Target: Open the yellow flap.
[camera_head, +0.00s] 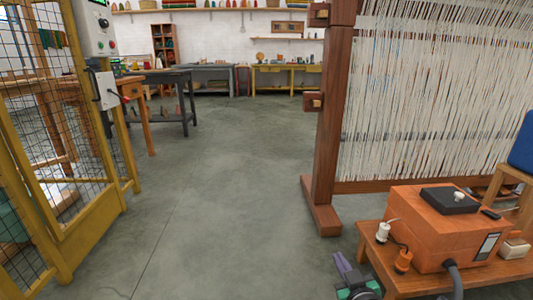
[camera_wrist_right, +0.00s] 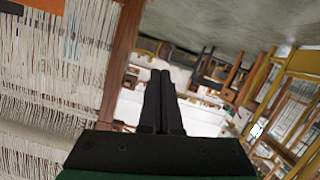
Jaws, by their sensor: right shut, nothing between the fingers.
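No part that I can surely call the yellow flap shows. A yellow frame with wire mesh (camera_head: 62,232) stands at the left in the head view, with a solid yellow panel low on it. It also shows at the right of the right wrist view (camera_wrist_right: 262,82). My right gripper (camera_head: 343,264) is low at the bottom of the head view, left of the orange box and far from the yellow frame. In the right wrist view its fingers (camera_wrist_right: 160,78) are together and empty. My left gripper is out of view.
An orange box (camera_head: 430,225) with a black top sits on a low wooden bench (camera_head: 372,240) at the right. A large wooden loom (camera_head: 328,120) with white threads stands behind it. A grey control box (camera_head: 95,30) is at the upper left. The middle floor is clear.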

